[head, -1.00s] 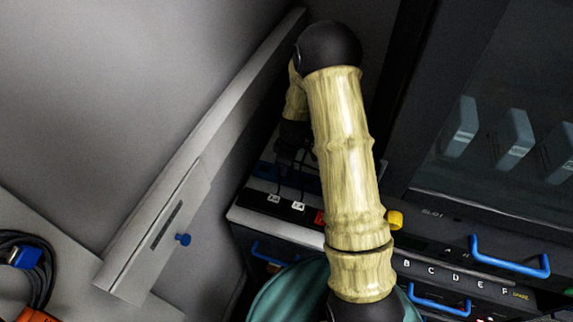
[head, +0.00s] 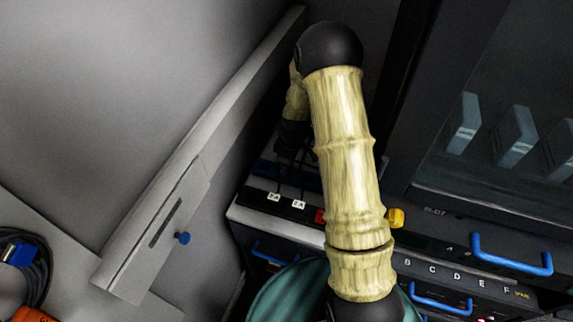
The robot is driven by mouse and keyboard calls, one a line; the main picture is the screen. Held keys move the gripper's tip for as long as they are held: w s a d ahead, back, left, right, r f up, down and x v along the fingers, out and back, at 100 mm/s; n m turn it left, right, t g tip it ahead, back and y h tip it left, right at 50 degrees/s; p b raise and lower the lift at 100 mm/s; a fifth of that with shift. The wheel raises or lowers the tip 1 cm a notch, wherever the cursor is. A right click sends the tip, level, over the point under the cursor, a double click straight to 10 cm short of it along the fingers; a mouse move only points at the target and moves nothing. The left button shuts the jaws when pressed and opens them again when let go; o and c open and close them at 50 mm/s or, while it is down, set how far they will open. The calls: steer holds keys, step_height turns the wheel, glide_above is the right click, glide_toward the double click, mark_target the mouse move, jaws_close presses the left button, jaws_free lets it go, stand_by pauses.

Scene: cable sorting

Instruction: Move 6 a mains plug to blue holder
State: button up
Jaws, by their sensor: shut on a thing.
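My gripper (head: 286,158) is dark and small in the shadow beyond my pale arm, just above the back of the black rack top. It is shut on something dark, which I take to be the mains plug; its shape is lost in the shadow. A blue holder (head: 263,168) shows as a dark blue strip at the back left of the rack, close beside and below the gripper. Two thin dark cables run from there to two small white labels (head: 273,197) (head: 299,204), too small to read surely. My arm hides part of the holder area.
Blue handles (head: 511,258) and a yellow part (head: 396,218) are on the rack at right. A coiled cable with a blue connector (head: 20,254) lies at the lower left.

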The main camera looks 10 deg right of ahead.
steer(key=shift+f+b, duration=0.35)
steer(key=shift+f, duration=0.05)
stand_by(0.4)
steer(key=o, duration=1.6)
steer(key=shift+c, duration=0.2)
steer(key=shift+r+p, duration=2.45)
steer(key=shift+r, duration=1.1)
